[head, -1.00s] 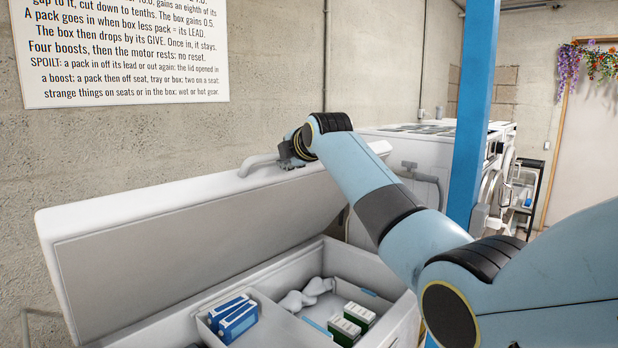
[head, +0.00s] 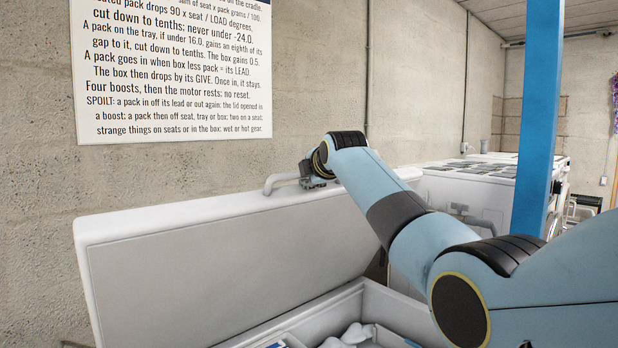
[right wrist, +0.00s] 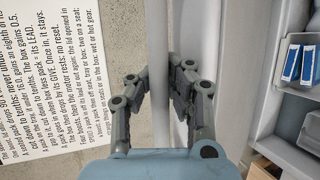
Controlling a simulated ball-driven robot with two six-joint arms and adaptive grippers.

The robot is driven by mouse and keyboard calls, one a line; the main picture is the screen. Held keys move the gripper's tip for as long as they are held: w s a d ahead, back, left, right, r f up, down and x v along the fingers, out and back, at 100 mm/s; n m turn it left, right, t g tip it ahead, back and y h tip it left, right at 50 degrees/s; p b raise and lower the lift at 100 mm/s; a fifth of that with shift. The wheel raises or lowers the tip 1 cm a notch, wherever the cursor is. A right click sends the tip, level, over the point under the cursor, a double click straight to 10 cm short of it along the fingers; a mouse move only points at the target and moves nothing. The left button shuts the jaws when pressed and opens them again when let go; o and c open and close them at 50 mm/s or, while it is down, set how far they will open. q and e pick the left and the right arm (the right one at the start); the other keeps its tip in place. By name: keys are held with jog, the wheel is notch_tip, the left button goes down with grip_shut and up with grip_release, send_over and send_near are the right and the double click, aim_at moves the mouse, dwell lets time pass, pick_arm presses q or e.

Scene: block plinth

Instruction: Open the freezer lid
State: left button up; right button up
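The freezer lid (head: 240,245) is raised, standing steeply with its grey inner face toward me. Its white handle (head: 283,181) sticks up from the top edge. My right gripper (head: 313,180) is at that handle in the head view. In the right wrist view the fingers (right wrist: 159,90) sit on both sides of the white handle bar (right wrist: 157,40) and look closed on it; the exact contact is hard to see. The freezer body (head: 330,305) shows below the lid, its inside partly cut off by the frame. My left gripper is not in view.
Blue-and-white packs (right wrist: 307,62) stand in the freezer in the right wrist view. A printed sign (head: 172,70) hangs on the wall behind the lid. A blue post (head: 538,140) and white machines (head: 470,190) stand to the right.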

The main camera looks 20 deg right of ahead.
jog(key=o, duration=0.6)
jog(key=shift+s+r, duration=0.35)
jog(key=shift+r, duration=0.1)
jog(key=shift+w+d+f, duration=0.1)
jog(key=shift+f, duration=0.05)
jog(key=shift+f, duration=0.1)
jog(key=v, duration=1.2)
